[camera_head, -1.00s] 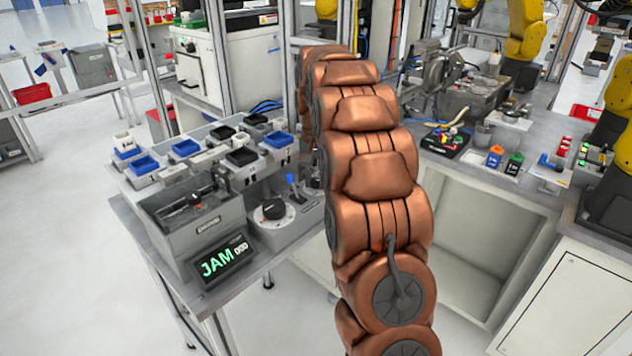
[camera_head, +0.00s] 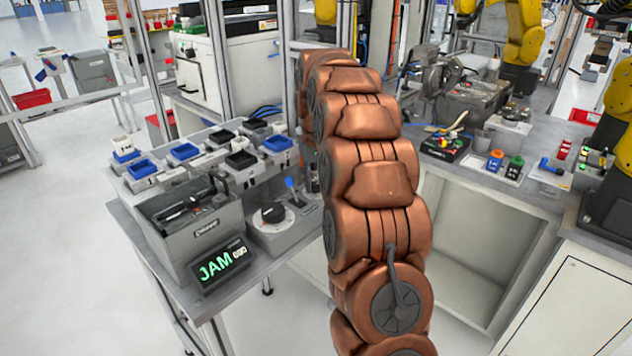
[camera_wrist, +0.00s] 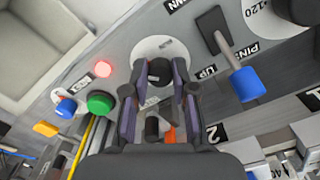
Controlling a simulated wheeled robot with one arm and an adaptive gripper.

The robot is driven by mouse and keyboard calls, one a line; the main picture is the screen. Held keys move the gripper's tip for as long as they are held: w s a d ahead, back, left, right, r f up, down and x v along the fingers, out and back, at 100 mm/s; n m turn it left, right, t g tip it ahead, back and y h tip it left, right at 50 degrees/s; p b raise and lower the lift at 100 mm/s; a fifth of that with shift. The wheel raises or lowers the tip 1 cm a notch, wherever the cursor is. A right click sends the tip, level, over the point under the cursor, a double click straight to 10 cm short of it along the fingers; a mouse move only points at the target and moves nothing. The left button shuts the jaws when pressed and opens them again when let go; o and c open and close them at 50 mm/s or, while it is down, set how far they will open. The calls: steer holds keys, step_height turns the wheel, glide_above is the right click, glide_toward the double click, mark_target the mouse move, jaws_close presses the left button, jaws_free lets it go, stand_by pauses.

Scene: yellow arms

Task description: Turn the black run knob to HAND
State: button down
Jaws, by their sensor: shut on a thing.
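In the wrist view, the black run knob (camera_wrist: 158,70) sits on a round pale plate on a grey panel. My gripper (camera_wrist: 160,76) has its two dark, purple-sided fingers closed on opposite sides of the knob. Print on the plate beside the fingers is too small and covered to read, so I cannot tell which position the knob points to. In the head view my copper-coloured arm hides the gripper and this knob.
Right of the gripper is a blue-tipped lever (camera_wrist: 247,84) marked UP and PINS. Left are a lit red button (camera_wrist: 103,69), a green button (camera_wrist: 100,102) and a blue button (camera_wrist: 66,107). A display (camera_head: 221,264) reads JAM. A black dial (camera_head: 273,212) stands beside it.

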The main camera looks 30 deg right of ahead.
mark_target(315, 184)
steer(key=shift+w+r, duration=0.1)
steer(key=shift+r, duration=0.05)
steer(key=c, duration=0.9)
jaws_free()
steer(key=shift+c, duration=0.2)
steer(key=shift+r, duration=3.6)
